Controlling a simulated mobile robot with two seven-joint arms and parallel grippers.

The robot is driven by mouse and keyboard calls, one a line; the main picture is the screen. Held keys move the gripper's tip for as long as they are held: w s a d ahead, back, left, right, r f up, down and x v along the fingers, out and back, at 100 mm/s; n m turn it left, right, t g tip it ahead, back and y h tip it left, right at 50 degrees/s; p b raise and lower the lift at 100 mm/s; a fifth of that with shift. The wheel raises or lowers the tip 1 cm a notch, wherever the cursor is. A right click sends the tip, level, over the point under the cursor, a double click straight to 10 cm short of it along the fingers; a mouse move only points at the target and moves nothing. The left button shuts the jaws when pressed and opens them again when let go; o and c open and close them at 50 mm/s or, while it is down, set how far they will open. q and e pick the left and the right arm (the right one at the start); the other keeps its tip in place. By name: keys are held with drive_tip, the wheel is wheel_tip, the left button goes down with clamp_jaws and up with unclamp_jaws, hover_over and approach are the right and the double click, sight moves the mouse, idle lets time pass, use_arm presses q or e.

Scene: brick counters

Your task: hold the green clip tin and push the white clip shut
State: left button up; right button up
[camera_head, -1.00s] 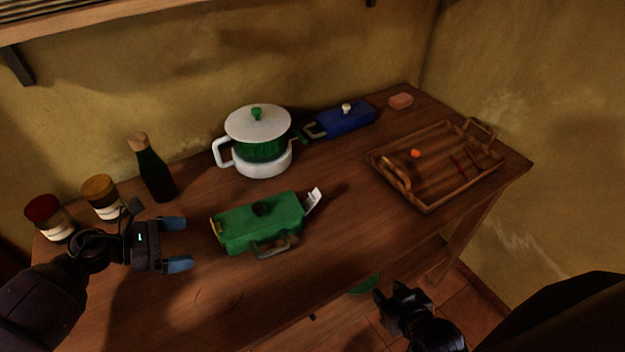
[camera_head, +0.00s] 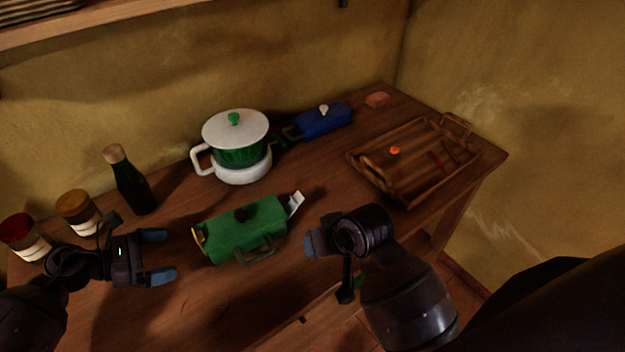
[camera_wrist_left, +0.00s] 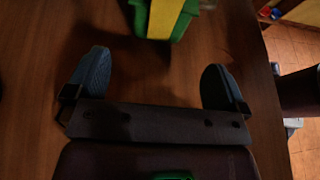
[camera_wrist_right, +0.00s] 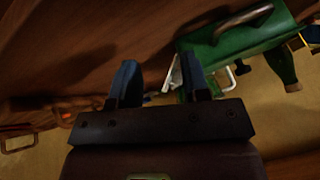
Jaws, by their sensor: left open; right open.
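The green clip tin (camera_head: 240,232) lies on the table with a dark knob on its lid and a grey handle on its near side. The white clip (camera_head: 296,204) on its right end sticks up and outward; a yellow clip (camera_head: 199,240) is at its left end, also in the left wrist view (camera_wrist_left: 163,16). My left gripper (camera_head: 160,256) is open and empty, left of the tin and facing that end. My right gripper (camera_head: 312,245) is open, right of the tin. In the right wrist view the white clip (camera_wrist_right: 172,76) shows beside one finger; contact is unclear.
A white and green pot (camera_head: 237,152) and a blue tin (camera_head: 323,121) stand behind. A dark bottle (camera_head: 131,185) and two jars (camera_head: 78,212) are at the left. A wooden tray (camera_head: 408,202) is at the right. The table between the tin and tray is clear.

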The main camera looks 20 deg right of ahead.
use_arm(q)
drive_tip(key=x, duration=1.1)
drive_tip(key=shift+a, duration=0.1)
use_arm(e)
drive_tip(key=w+d+r+n+h, duration=0.1)
drive_tip(key=w+d+r+n, duration=0.1)
drive_tip(key=w+r, duration=0.6)
drive_tip(key=shift+w+r+n, duration=0.15)
drive_tip(key=shift+w+n, duration=0.55)
drive_tip(key=shift+w, duration=0.05)
